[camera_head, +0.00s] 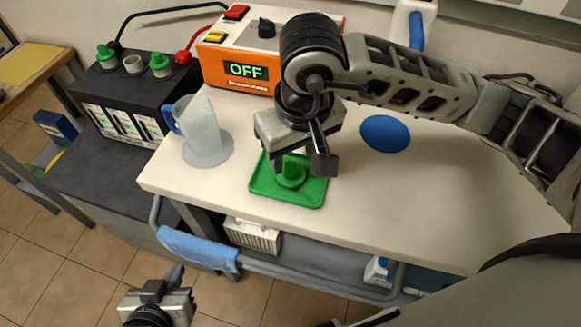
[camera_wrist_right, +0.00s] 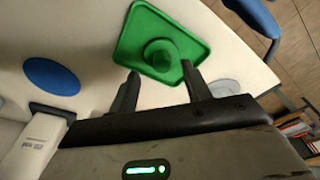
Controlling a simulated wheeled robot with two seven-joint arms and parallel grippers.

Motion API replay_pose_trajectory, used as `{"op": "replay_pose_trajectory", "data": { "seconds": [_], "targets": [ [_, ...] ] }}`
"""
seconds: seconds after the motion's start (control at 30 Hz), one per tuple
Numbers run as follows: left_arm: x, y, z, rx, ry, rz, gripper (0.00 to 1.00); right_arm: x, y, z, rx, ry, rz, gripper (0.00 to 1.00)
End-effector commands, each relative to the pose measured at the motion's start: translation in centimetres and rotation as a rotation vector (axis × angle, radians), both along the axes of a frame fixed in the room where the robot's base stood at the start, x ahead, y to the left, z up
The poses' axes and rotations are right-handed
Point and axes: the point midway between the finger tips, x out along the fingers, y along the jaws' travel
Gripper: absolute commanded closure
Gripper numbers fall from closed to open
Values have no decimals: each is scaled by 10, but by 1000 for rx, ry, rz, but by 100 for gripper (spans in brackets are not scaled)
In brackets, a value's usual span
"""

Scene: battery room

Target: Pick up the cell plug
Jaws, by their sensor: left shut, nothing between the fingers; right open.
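The green cell plug (camera_head: 291,173) stands in a green square tray (camera_head: 262,186) on the white cart top. My right gripper (camera_head: 300,162) is open and points down over the tray. In the right wrist view the plug (camera_wrist_right: 161,55) shows between and just beyond the two fingertips (camera_wrist_right: 160,72), with a gap on each side. In the head view the wrist and fingers hide part of the tray's back. My left gripper (camera_head: 176,273) is shut and empty, low at the bottom left, in front of the cart. The black battery (camera_head: 130,100) has green plugs and one uncovered white opening (camera_head: 133,64).
A clear jug (camera_head: 198,125) with a blue handle stands left of the tray on a grey round mat. An orange box reading OFF (camera_head: 240,70) stands behind. A blue disc (camera_head: 385,133) lies right of the tray. A rail with blue cloth (camera_head: 197,247) runs along the cart's front.

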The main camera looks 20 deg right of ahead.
Motion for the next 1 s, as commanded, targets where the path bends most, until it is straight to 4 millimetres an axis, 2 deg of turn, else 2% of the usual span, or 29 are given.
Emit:
{"op": "replay_pose_trajectory", "data": {
  "seconds": [0.07,0.2,0.5,0.67,0.7,1.0],
  "targets": [
    [0,1,6,2,0,1,100,0,4,-11,0,7,-1,52],
    [0,1,5,2,-3,3,100,4,4,-29,1,4,-2,52],
    [-1,1,2,1,3,7,100,5,4,-34,0,0,1,52],
    [0,1,2,2,2,7,100,5,4,-34,1,0,1,96],
    [1,1,2,2,1,7,100,5,4,-34,1,0,1,100],
    [2,2,3,2,-1,7,100,5,4,-34,1,0,1,100]
  ]
}}
